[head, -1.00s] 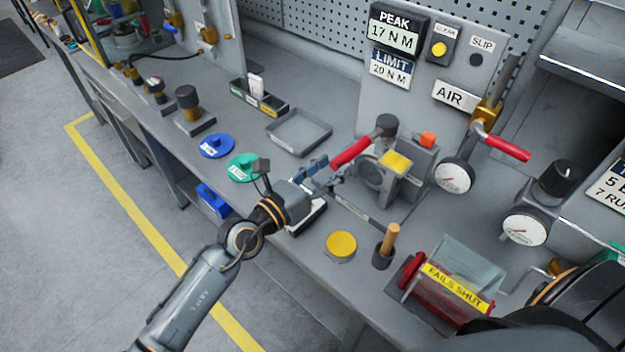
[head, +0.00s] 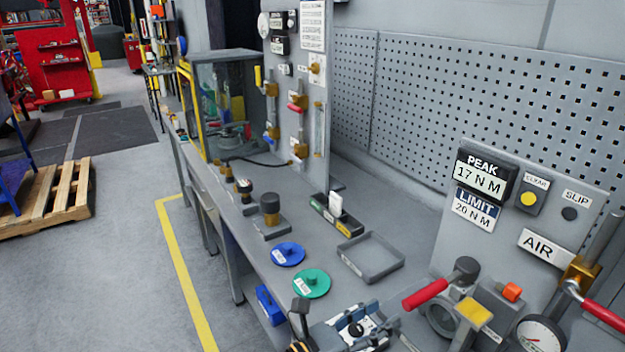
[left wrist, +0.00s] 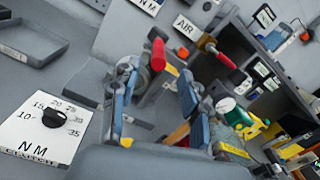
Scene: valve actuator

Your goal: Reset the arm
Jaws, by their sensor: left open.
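My left gripper (head: 380,325) is at the bottom edge of the head view, partly cut off, in front of the valve actuator unit. Its blue-padded fingers are apart and hold nothing. In the left wrist view the gripper (left wrist: 155,100) is open, with the red lever handle (left wrist: 157,55) showing between and beyond its fingers. In the head view this red handle (head: 425,294) slants up to a dark round knob on the unit with the yellow pad (head: 474,310). I cannot tell whether a finger touches it. My right gripper is not in view.
A clutch dial card (left wrist: 45,125) lies beside the gripper. Green (head: 311,284) and blue (head: 288,254) discs and an empty grey tray (head: 370,258) lie on the bench. A panel reads PEAK 17 N M (head: 484,173).

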